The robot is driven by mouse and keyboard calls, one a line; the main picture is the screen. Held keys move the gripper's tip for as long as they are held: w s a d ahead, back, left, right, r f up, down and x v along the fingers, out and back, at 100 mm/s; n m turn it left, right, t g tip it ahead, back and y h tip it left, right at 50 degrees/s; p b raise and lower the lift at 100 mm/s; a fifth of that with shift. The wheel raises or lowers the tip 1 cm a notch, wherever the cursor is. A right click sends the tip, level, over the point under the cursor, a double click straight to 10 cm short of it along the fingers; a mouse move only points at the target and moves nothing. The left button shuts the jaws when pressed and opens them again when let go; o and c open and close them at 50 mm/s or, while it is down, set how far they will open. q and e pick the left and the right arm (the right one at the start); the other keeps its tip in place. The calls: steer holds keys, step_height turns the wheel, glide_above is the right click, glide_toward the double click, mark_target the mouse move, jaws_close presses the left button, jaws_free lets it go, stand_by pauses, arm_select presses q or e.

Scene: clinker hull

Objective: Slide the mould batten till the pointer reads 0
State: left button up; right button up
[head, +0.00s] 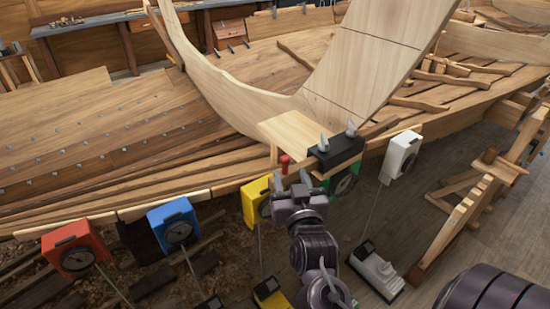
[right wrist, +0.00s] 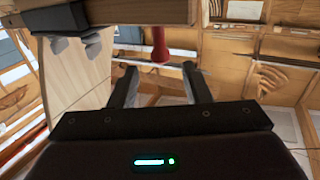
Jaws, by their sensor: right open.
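A pale flat board (head: 295,132), which looks like the mould batten, lies at the hull's edge beside a black block (head: 338,152) with grey wing nuts. A small red knob (head: 285,161) hangs at its near end; in the right wrist view the knob (right wrist: 160,45) is just beyond and above the fingertips, roughly centred between them. A green gauge (head: 345,184) sits below the block, partly hidden; no pointer reading is legible. My left gripper is out of view.
Red (head: 75,250), blue (head: 175,224), yellow (head: 255,200) and white (head: 400,154) gauges line the hull's near side on thin stalks. A wooden trestle (head: 465,215) stands at right. Open floor (head: 440,245) lies between the white gauge and the trestle.

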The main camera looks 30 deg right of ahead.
mark_target(286, 163)
steer(key=p+x, duration=0.2)
steer(key=x, duration=0.3)
steer(key=shift+w+d, duration=0.1)
steer(key=shift+w, duration=0.2)
steer(key=shift+w+d, duration=0.25)
steer(key=shift+w, duration=0.3)
steer(key=shift+f, duration=0.1)
jaws_close()
